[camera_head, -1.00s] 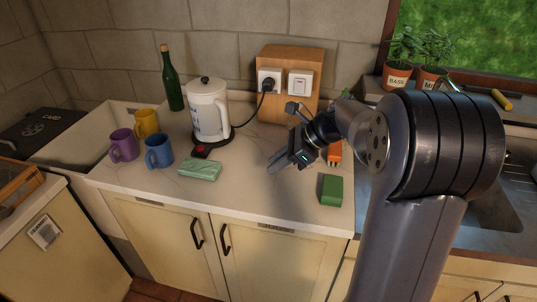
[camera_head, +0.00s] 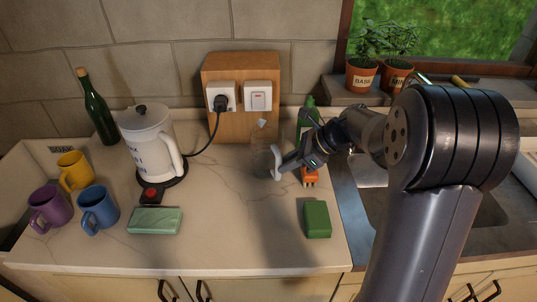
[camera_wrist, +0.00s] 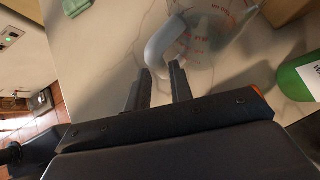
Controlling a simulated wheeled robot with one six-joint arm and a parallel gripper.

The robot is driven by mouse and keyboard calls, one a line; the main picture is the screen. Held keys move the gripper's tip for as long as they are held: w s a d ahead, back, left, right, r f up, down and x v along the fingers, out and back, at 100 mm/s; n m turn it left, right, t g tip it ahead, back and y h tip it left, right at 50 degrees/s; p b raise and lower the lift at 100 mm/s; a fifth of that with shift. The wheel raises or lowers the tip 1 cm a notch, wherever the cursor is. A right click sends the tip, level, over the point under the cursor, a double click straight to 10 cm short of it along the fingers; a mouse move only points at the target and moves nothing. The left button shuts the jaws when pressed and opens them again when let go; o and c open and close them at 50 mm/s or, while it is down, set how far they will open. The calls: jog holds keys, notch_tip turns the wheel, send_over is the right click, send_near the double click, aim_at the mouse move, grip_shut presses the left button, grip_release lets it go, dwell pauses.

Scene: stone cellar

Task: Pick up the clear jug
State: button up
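The clear jug (camera_head: 260,158) stands on the worktop in front of the wooden socket board. Its pale handle (camera_head: 276,163) faces my gripper (camera_head: 286,164). In the wrist view the see-through jug (camera_wrist: 207,32) has red markings, and its thick grey-white handle (camera_wrist: 160,44) reaches down to the fingertips. My gripper (camera_wrist: 160,70) is open, with a narrow gap between its two dark fingers. The handle's near end lies at or just beyond that gap. I cannot tell whether the fingers touch it.
A green bottle (camera_head: 307,118) stands behind my gripper, with an orange item (camera_head: 311,176) below it. A green block (camera_head: 317,219) lies at front right. The white kettle (camera_head: 150,148), its cord, mugs and a pale green packet (camera_head: 155,220) are left. The front middle worktop is clear.

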aim_at(270, 156)
jog(key=shift+x, duration=2.75)
jog(key=shift+c, duration=0.4)
jog(key=shift+r, duration=0.1)
grip_shut()
jog(key=shift+p, duration=0.3)
